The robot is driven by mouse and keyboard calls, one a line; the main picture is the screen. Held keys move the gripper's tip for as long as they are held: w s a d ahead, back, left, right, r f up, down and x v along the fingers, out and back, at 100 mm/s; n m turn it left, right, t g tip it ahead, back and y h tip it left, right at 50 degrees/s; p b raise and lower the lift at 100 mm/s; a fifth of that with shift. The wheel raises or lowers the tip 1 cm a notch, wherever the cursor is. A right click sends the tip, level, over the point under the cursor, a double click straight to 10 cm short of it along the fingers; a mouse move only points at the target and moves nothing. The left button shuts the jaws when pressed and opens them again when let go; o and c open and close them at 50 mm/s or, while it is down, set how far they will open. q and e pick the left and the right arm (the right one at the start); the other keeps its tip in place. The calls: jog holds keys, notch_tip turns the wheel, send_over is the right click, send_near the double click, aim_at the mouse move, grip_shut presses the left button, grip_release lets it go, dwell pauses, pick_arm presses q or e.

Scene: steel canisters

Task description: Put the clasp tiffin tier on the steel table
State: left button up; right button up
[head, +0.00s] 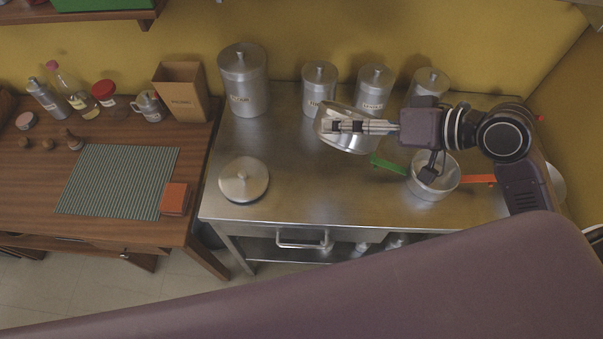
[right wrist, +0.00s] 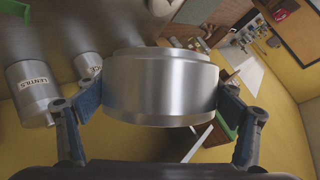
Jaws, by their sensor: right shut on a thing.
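My right gripper (head: 352,127) is shut on a round, plain steel vessel, which I take for the clasp tiffin tier (head: 345,144). It is held tilted, over the steel table (head: 302,195) in the head view. In the right wrist view the tier (right wrist: 162,88) sits between both fingers, with a stepped rim; no clasp is clear on it. The table has bare metal in the middle and front. My left gripper is not in view.
A steel pan (head: 421,189) with green and orange handles stands below my right wrist. A round steel lid (head: 244,180) lies at the table's left. Several lidded canisters (head: 242,85) line the back. A wooden table (head: 110,135) adjoins on the left.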

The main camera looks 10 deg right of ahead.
jog(key=shift+w+a+f+n+t+h, duration=0.6)
jog(key=shift+w+a+f+n+t, duration=0.2)
jog(key=shift+w+a+f, duration=0.3)
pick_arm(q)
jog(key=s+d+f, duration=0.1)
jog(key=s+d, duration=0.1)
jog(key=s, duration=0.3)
pick_arm(e)
jog(key=a+n+t, duration=0.1)
jog(key=n+t+b, duration=0.1)
jog(key=n, duration=0.1)
jog(key=shift+s+a+r+h, duration=0.15)
jog(key=shift+a+h, duration=0.25)
jog(key=shift+a+r, duration=0.1)
jog(key=shift+a, duration=0.2)
notch_tip(320, 180, down, 3)
jog(key=b, duration=0.9)
send_over(316, 185)
jog(key=shift+n, duration=0.3)
notch_tip(316, 185, down, 12)
notch_tip(316, 185, down, 5)
jog(key=shift+r, duration=0.2)
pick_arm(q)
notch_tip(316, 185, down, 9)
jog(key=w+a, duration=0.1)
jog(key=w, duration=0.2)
pick_arm(e)
jog(key=shift+f, duration=0.15)
